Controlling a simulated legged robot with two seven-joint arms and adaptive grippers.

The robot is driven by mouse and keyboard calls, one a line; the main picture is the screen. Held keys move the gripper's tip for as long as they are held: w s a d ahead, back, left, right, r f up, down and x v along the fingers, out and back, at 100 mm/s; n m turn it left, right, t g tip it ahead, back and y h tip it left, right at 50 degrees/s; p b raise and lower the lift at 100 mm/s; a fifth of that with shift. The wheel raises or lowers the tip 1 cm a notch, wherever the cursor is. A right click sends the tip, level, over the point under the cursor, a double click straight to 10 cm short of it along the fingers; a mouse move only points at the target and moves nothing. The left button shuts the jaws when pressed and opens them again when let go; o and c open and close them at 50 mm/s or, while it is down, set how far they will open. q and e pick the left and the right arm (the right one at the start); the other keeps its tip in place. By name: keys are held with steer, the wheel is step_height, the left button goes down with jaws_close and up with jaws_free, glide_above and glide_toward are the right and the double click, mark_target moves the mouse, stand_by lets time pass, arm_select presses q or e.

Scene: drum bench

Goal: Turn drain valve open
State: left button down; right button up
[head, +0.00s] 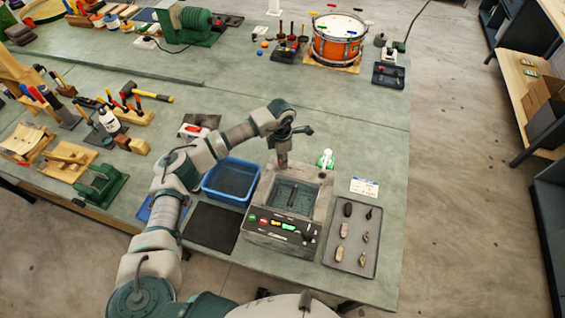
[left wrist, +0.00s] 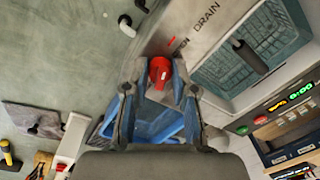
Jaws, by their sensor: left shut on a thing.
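The red drain valve knob (left wrist: 160,70) sits on the side of the grey machine (head: 262,236), beside a printed DRAIN label and a partly hidden word ending in "PEN". A small white mark shows on the knob. My left gripper (left wrist: 160,80) has its two fingers on either side of the knob, shut on it. In the head view my left gripper (head: 283,160) points down at the machine's back left corner and hides the knob. The machine's basin (left wrist: 255,45) holds a mesh basket with a dark handle. My right gripper is in neither view.
A blue bin (head: 230,182) stands left of the machine, with a dark mat (head: 212,228) in front of it. A grey tray (head: 351,258) of several small parts lies to the right. A green-white bottle (head: 325,159) stands behind. An orange drum (head: 338,45) stands farther back.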

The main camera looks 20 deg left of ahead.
arm_select(q)
steer(key=m+b, duration=0.2)
steer(key=m, duration=0.1)
steer(key=shift+m, duration=0.5)
steer(key=shift+m+b, duration=0.3)
steer(key=shift+b, duration=0.1)
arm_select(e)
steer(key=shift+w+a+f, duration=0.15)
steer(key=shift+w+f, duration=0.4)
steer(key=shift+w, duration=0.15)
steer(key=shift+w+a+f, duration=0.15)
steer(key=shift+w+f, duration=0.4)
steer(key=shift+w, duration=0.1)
arm_select(q)
steer(key=shift+r, duration=0.1)
steer(key=c, duration=0.9)
jaws_free()
steer(key=shift+c, duration=0.2)
step_height(320, 180, up, 12)
steer(key=w, duration=0.1)
